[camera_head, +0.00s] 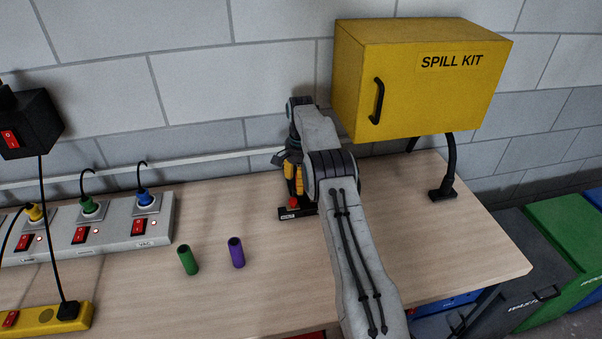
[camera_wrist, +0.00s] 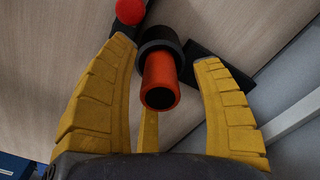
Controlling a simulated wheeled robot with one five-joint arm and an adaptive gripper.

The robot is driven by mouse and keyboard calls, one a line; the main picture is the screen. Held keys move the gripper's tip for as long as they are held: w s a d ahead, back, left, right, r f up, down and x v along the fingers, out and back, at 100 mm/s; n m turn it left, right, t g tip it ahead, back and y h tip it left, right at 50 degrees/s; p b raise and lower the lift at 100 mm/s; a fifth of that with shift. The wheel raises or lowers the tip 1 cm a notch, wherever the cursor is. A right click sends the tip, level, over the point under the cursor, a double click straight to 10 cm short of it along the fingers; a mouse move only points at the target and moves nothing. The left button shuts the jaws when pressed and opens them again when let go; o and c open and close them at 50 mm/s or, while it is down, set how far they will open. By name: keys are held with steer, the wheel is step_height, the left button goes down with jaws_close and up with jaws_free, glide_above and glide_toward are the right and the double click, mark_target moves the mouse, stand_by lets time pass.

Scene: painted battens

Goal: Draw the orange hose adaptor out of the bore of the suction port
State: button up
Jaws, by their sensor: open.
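The orange hose adaptor (camera_wrist: 158,76) is a short hollow tube that sits in the black suction port (camera_wrist: 163,37) in the wrist view. Its open end points toward the wrist camera. My gripper (camera_wrist: 166,53) is open, with yellow ribbed fingers on either side of the adaptor and a further finger below it. Clear gaps show between the side fingers and the tube. In the head view my gripper (camera_head: 294,180) points down over the port's black base (camera_head: 297,214), and my arm and fingers hide most of the port.
A red ball-shaped knob (camera_wrist: 130,11) is beside the port. A green tube (camera_head: 188,260) and a purple tube (camera_head: 236,252) stand on the bench to the left. A grey socket strip (camera_head: 110,234) is farther left. A yellow spill kit cabinet (camera_head: 415,80) stands on black legs behind my arm.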

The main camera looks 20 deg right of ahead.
steer(key=shift+f, duration=0.65)
jaws_close()
stand_by(0.7)
steer(key=shift+r, duration=0.2)
steer(key=shift+r+p, duration=1.35)
steer(key=shift+p, duration=0.15)
steer(key=shift+r+p, duration=0.4)
steer(key=shift+r, duration=1)
